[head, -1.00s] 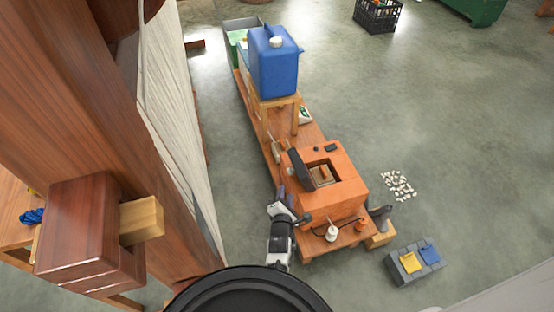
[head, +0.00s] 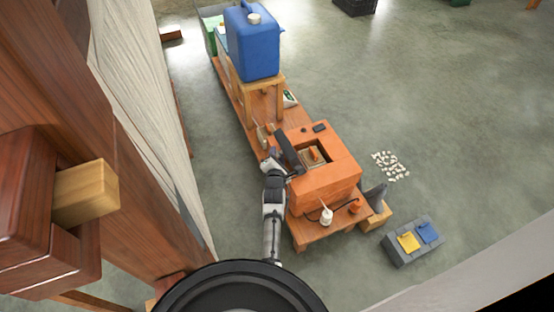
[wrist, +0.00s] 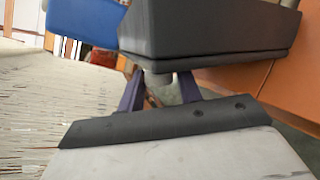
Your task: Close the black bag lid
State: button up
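The black lid (head: 288,151) stands tilted up on the left side of an orange box (head: 326,186) in the head view. The box's square opening (head: 312,155) is uncovered, with a brown item visible inside. My gripper (head: 279,167) is at the box's left edge, close beside the lid. In the wrist view the dark lid (wrist: 205,30) fills the upper middle, just beyond my fingers (wrist: 160,90). The two fingers are apart with nothing seen gripped between them. Their tips are partly hidden by the lid, so I cannot tell whether they touch it.
The orange box sits on a low wooden bench (head: 305,236). A blue jerrycan (head: 253,45) stands on a small wooden stand behind it. A white bottle (head: 326,216) and an orange one (head: 354,206) are in front of the box.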

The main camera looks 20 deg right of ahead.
jog(key=shift+w+d+f, duration=0.1)
jog(key=shift+w+d, duration=0.05)
jog(key=shift+w, duration=0.35)
grip_shut()
